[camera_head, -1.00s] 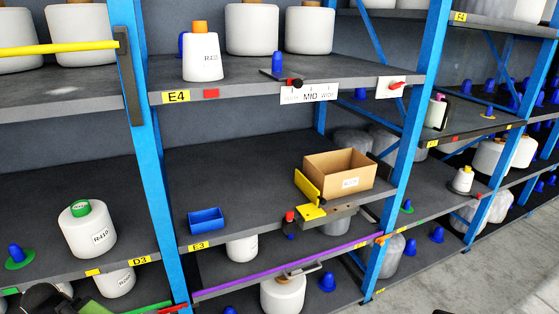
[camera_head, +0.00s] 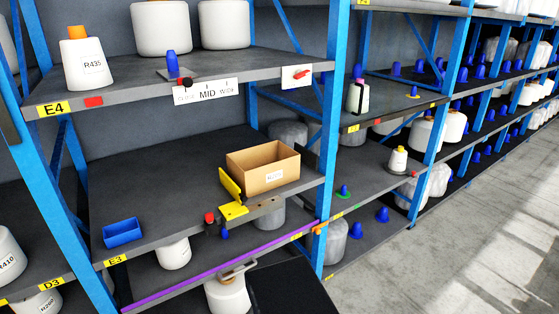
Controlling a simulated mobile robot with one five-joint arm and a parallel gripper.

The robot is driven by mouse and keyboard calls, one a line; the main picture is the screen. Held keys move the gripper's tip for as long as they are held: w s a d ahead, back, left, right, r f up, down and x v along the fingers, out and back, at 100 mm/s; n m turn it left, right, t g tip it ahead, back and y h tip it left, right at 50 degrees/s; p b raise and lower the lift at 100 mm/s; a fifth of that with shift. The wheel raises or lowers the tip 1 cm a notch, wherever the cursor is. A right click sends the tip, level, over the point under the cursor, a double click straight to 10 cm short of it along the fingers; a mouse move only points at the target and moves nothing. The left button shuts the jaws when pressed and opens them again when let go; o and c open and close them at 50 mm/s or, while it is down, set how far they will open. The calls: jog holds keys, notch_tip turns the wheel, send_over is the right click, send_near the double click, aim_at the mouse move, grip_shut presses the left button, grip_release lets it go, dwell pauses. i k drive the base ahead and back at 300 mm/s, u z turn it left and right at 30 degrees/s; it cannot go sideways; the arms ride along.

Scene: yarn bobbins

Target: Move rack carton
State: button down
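An open brown carton (camera_head: 262,167) with a small white label sits upright on the E3 shelf (camera_head: 165,208), toward its right end near the blue post. A blue open tray (camera_head: 122,232) lies on the same shelf at the left front. A black flat shape (camera_head: 293,290) enters at the bottom, in front of the lower shelf. It may be part of me.
The E4 shelf (camera_head: 130,85) above holds bobbins and a sign marked MID (camera_head: 207,93). A purple bar (camera_head: 220,265) runs along the lower shelf's front, with a metal handle near it. Blue posts (camera_head: 333,150) bound the bay. Concrete floor (camera_head: 450,230) lies open at the right.

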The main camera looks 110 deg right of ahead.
aim_at(257, 170)
jog(key=u, duration=0.1)
jog(key=k, duration=2.85)
jog(key=z, duration=1.4)
jog(key=i, duration=1)
jog(key=z, duration=0.05)
